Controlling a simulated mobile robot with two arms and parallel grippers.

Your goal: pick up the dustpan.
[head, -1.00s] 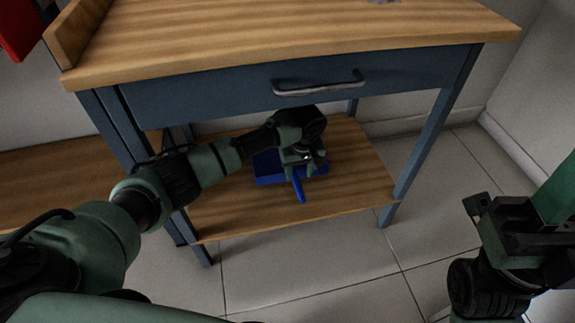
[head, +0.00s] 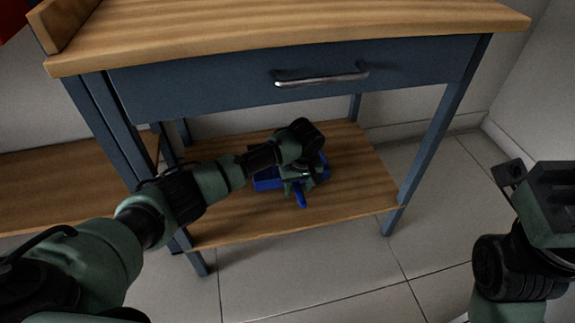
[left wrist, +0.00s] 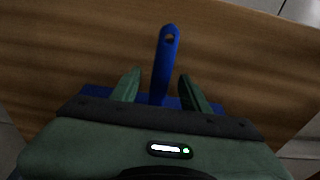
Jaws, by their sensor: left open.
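The blue dustpan (head: 267,184) lies on the wooden lower shelf of the workbench, with its handle toward me. In the left wrist view its handle (left wrist: 165,62) stands out between and beyond the two fingers, with a hole near its end. The pan body is mostly hidden behind my gripper. My left gripper (head: 299,188) is over the dustpan, its fingers open on either side of the handle; it also shows in the left wrist view (left wrist: 158,92). I cannot tell whether the fingers touch it. My right gripper (head: 510,175) is at the right edge, away from the bench, its jaws unclear.
The lower shelf (head: 360,190) is bare around the dustpan. The bench's drawer with a metal handle (head: 321,78) hangs above my left arm. Blue legs (head: 435,140) stand at the shelf's corners. Tiled floor (head: 300,280) lies in front.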

